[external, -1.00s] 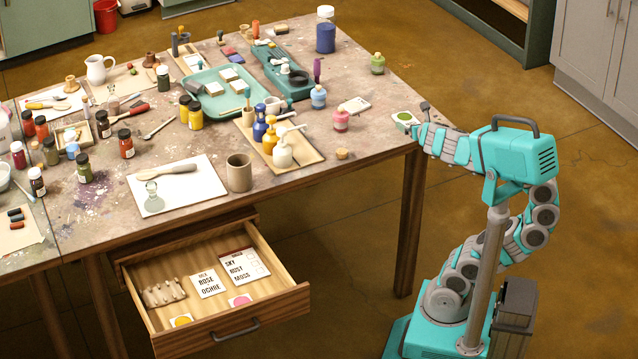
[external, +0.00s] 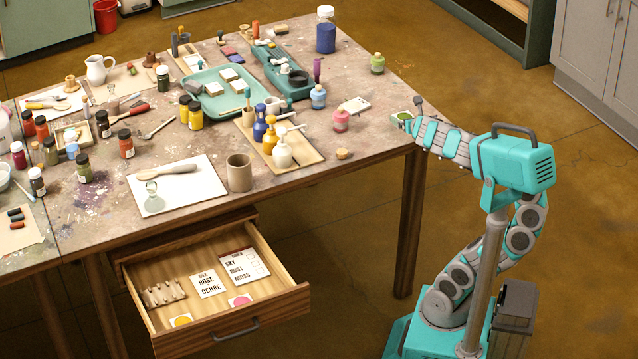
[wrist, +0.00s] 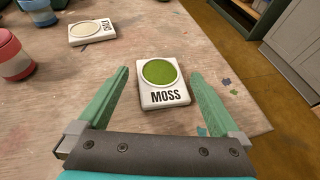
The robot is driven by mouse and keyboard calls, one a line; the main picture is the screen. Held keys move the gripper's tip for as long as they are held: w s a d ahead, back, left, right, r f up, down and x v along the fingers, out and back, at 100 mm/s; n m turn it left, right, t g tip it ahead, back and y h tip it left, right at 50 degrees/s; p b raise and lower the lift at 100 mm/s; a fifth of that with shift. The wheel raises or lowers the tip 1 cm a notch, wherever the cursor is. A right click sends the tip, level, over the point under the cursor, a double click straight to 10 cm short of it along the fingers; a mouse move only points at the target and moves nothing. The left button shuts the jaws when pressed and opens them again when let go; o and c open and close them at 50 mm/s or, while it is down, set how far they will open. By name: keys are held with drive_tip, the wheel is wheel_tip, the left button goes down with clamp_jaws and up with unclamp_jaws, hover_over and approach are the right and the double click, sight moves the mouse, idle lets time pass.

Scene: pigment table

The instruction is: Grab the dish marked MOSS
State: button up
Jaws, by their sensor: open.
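The MOSS dish (wrist: 164,97) is a small white block with a round well of green pigment and the dark word MOSS on its near side. It lies flat on the table near the right edge. In the external view, the dish (external: 402,116) is partly hidden by my arm's end. My gripper (wrist: 158,88) is open in the wrist view, with one green finger to the left of the dish and one to the right. There are gaps between the fingers and the dish. In the external view my gripper (external: 410,122) is at the table's right corner.
Another white dish with cream pigment (wrist: 97,31) lies farther left, its label sideways. A red jar (wrist: 13,55) and a blue jar (wrist: 38,12) stand at the left. A cork (external: 343,154) lies near the front edge. An open drawer (external: 232,333) juts out below the table.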

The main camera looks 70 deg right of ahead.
drive_tip(key=shift+x, duration=0.85)
drive_tip(key=c, duration=1.2)
